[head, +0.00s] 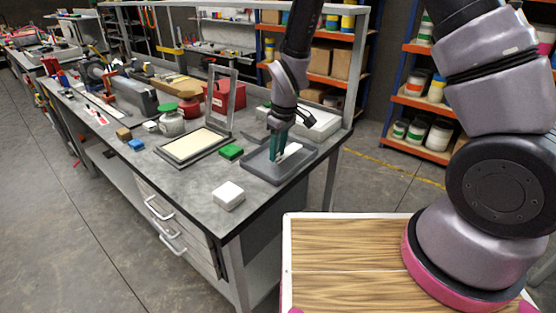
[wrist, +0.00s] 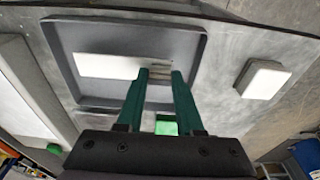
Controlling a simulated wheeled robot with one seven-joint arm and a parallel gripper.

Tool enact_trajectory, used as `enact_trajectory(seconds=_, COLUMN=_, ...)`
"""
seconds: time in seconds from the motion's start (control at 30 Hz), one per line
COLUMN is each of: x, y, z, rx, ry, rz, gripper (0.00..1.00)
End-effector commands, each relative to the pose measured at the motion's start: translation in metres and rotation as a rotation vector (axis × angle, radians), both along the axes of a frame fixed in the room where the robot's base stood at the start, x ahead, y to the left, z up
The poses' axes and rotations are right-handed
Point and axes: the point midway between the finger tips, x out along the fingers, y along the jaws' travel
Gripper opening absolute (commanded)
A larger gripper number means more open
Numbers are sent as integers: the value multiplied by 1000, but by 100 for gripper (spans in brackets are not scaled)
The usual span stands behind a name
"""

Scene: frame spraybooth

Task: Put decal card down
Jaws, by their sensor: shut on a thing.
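The white decal card (head: 291,151) is at the grey shallow tray (head: 272,181) near the bench's right end. My gripper (head: 277,157) points down over the tray, with its green fingers shut on one end of the card. In the wrist view, the fingertips (wrist: 159,75) stand on either side of the card's right end, and the card (wrist: 105,66) lies lengthwise within the tray's outline (wrist: 200,62). I cannot tell whether the card touches the tray floor.
A green block (head: 231,152) and a screen frame (head: 184,160) are left of the tray. A small white box (head: 228,196) stands near the front edge. A larger pale box (head: 322,124) is behind the tray. Bare bench top surrounds the white box.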

Motion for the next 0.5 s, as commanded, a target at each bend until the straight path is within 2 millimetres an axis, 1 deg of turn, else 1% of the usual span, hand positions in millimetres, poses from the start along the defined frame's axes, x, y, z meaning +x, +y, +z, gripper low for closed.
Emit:
enact_trajectory(seconds=0.2, x=0, y=-1, z=-30, rx=-1, ry=3, rz=-3, gripper=0)
enact_trajectory(seconds=0.23, x=0, y=-1, z=-33, rx=-1, ry=2, rz=-3, gripper=0)
enact_trajectory(seconds=0.5, x=0, y=0, z=-34, rx=0, ry=0, rz=-2, gripper=0)
